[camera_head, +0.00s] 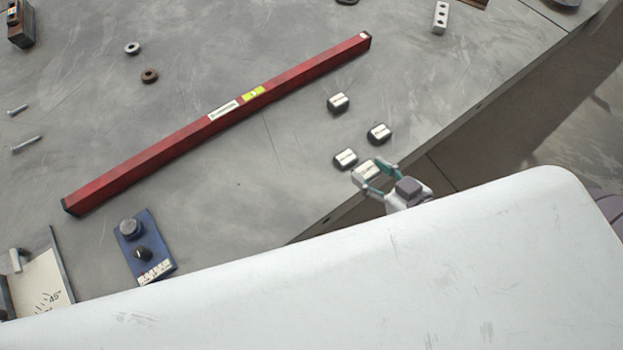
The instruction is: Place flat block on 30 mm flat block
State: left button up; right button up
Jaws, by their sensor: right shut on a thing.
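My right gripper (376,176), with teal fingers, is shut on a light-topped flat block (364,171) near the table's front edge. The fingers hide part of this block, and I cannot tell whether it touches the table. Three similar dark blocks with pale labelled tops are close by: one block (345,158) just left of the held one, one block (379,132) above it, and one block (338,102) farther back. Their labels are too small to read, so I cannot tell which is the 30 mm one. My left gripper is not in view.
A long red level (225,120) lies diagonally across the grey table (240,190). A blue panel with knobs (147,247) is at lower left. Rings, bolts and a drilled metal block (440,17) lie farther off. My large white body part covers the lower front.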

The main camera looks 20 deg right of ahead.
jog(key=p, duration=0.1)
send_over(315, 187)
notch_tip(315, 187, down, 7)
notch_tip(315, 187, down, 3)
jog(key=shift+f+p, duration=0.15)
jog(key=shift+p, duration=0.45)
jog(key=shift+f, duration=0.1)
jog(key=shift+f, duration=0.1)
jog(key=o, duration=1.3)
jog(key=shift+f, duration=0.1)
jog(key=shift+o, duration=0.2)
